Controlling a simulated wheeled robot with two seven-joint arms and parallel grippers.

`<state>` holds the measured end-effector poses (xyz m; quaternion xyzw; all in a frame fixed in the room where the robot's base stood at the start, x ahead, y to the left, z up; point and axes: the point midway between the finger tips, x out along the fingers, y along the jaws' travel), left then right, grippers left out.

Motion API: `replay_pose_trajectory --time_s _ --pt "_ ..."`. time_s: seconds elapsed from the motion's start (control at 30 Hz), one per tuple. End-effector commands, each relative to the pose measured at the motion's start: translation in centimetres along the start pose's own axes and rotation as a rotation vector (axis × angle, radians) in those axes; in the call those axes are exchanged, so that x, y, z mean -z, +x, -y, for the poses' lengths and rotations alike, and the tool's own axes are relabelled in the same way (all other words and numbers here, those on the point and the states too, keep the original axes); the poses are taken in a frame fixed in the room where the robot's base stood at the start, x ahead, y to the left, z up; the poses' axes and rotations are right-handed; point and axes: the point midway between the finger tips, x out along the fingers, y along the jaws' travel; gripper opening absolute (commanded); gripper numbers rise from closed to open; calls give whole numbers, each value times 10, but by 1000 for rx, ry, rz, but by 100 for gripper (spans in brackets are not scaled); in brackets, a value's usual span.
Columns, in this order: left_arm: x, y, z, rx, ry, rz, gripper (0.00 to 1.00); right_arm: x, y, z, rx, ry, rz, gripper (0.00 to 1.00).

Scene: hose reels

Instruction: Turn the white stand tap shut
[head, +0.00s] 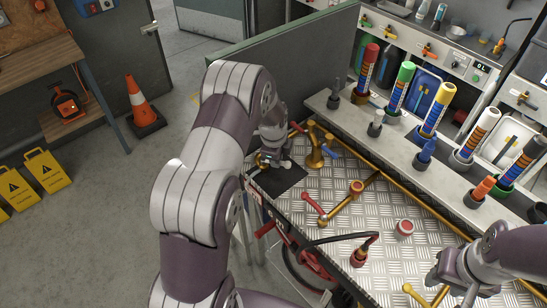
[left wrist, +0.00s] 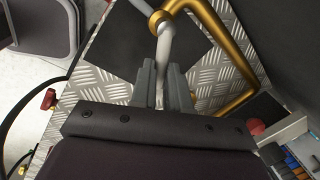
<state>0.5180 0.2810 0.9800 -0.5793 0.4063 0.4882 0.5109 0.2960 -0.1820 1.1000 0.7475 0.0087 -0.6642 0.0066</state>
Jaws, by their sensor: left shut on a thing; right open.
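The white stand tap shows in the left wrist view as a pale lever (left wrist: 166,42) on a brass fitting (left wrist: 158,20), over a dark mat. My left gripper (left wrist: 165,75) is shut on this lever, one finger on each side. In the head view my left gripper (head: 273,158) is at the far left end of the metal bench, largely hidden by my arm; the tap is small and mostly covered there. My right gripper (head: 452,285) is at the bench's front right, open and apart from the tap.
Brass pipes with a blue handle (head: 331,152) and a red handle (head: 313,204) stand close right of the left gripper. A red round cap (head: 405,228) and a black hose with a red end (head: 360,255) lie on the tread-plate bench (head: 330,228). Coloured tubes stand on the shelf behind.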

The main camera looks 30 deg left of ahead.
Motion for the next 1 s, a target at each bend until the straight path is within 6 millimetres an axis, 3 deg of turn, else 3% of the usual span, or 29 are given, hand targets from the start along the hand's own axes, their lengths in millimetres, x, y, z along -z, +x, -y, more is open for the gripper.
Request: replay_pose_trajectory --time_s 0.5,1.0 --pt "-5 0 -11 5 403 -78 0 -5 42 0 0 0 0 43" --pt "-6 -4 -13 4 546 -105 0 -7 57 0 0 0 0 43"
